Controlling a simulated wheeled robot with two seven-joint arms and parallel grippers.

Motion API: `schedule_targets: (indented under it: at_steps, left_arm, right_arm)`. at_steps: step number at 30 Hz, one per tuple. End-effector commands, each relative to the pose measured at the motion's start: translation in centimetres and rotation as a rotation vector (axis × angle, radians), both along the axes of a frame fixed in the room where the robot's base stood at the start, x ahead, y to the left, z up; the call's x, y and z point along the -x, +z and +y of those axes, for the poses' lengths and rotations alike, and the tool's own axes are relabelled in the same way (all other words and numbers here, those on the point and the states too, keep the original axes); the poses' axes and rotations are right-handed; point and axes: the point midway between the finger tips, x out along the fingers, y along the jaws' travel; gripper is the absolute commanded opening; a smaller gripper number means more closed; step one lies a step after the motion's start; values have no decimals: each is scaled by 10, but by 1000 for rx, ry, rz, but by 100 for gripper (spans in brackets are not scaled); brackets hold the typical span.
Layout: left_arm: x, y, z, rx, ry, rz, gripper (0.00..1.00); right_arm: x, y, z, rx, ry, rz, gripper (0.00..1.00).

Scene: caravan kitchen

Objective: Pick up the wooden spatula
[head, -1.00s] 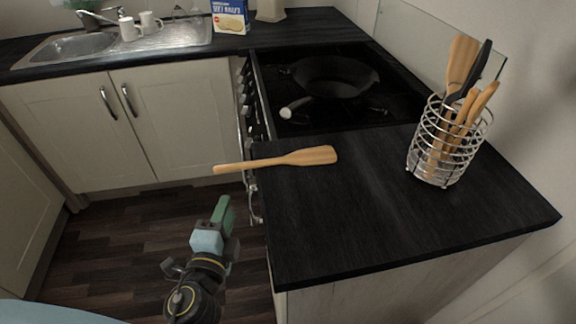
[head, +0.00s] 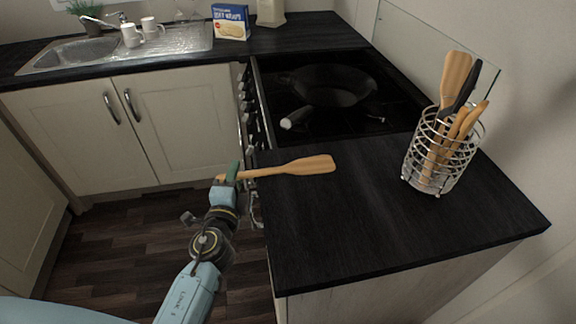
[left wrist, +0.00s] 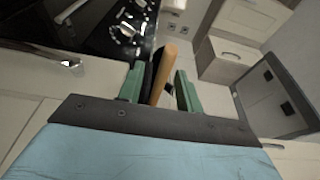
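The wooden spatula (head: 306,165) lies flat near the left edge of the black counter, its handle sticking out past the edge to the left. My left gripper (head: 230,178) is at the handle's overhanging end. In the left wrist view the handle (left wrist: 164,72) stands between the two green fingers of my left gripper (left wrist: 160,90). The fingers are apart, with a gap visible beside the handle, so the gripper looks open around it. My right gripper is in neither view.
A wire holder (head: 436,160) with several wooden utensils stands on the counter at the right. A dark pan (head: 333,86) sits on the hob behind the spatula. The counter (head: 370,225) in front of the spatula is clear.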

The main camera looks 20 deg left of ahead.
Motion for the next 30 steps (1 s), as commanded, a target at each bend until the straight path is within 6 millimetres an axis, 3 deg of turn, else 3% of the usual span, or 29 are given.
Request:
schedule_targets:
  at_steps: [4,12,21,30]
  left_arm:
    - [-18,1,5,0,0,-1,35]
    - [-21,0,6,0,0,0,35]
    - [-21,0,6,1,0,0,0]
    - [-21,1,6,1,0,0,0]
  right_arm:
    - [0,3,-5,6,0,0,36]
    - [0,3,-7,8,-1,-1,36]
    - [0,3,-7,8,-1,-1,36]
    - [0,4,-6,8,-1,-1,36]
